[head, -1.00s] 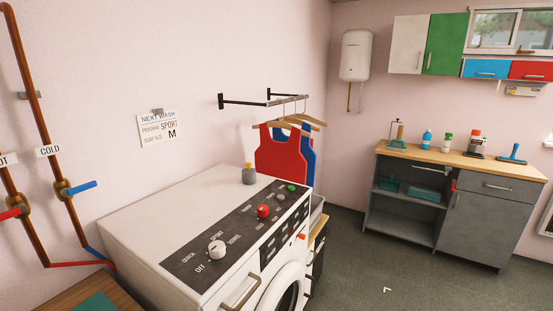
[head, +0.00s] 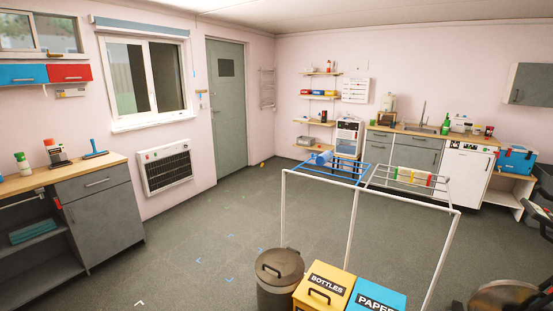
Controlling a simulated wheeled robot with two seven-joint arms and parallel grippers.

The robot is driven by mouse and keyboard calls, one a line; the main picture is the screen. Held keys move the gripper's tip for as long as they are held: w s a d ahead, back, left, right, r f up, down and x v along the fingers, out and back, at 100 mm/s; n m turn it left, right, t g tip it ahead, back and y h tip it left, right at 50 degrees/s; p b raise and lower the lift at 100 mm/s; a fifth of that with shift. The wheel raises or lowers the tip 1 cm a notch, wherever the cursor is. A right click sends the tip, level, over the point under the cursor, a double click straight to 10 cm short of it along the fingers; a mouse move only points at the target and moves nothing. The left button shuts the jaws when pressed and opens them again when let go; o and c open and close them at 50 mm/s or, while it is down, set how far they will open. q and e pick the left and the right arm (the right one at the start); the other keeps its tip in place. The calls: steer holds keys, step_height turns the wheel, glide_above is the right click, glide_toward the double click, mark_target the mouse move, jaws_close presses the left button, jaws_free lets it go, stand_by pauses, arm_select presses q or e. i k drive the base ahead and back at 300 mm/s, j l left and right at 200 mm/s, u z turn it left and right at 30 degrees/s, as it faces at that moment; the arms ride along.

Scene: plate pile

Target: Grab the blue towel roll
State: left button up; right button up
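A small blue roll-like thing (head: 323,157), possibly the blue towel roll, shows at the far left part of the blue-barred top of a white-legged frame (head: 352,212). It is small, and I cannot tell whether it rests on the bars or stands behind them. No other blue roll is clear to me. Neither of my grippers is in view.
A lidded bin (head: 279,278), a yellow bottles box (head: 325,288) and a blue paper box (head: 376,296) stand at the front. A grey cabinet (head: 104,222) is on the left. Dark equipment (head: 510,295) fills the lower right corner. Open floor (head: 205,235) lies between.

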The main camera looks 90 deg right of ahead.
mark_target(320, 160)
steer(key=z, duration=3.1)
steer(key=i+j+u, duration=0.3)
steer(key=u, duration=0.15)
steer(key=i+j+u, duration=0.45)
steer(key=i+u, duration=0.3)
steer(key=u, duration=0.2)
steer(key=i+u, duration=0.45)
steer(key=i+z, duration=0.15)
steer(key=i, duration=0.3)
steer(key=i+j+z, duration=0.1)
steer(key=i, duration=0.3)
steer(key=i+j+z, duration=0.15)
steer(key=i, duration=0.3)
steer(key=i+l+z, duration=0.1)
steer(key=z, duration=0.3)
steer(key=i+z, duration=0.3)
steer(key=z, duration=0.15)
steer(key=i+j+z, duration=0.1)
steer(key=z, duration=0.3)
steer(key=i+j+z, duration=0.2)
steer(key=z, duration=0.25)
steer(key=i+j+z, duration=0.25)
steer(key=z, duration=0.15)
steer(key=i+j+z, duration=0.2)
steer(key=z, duration=0.25)
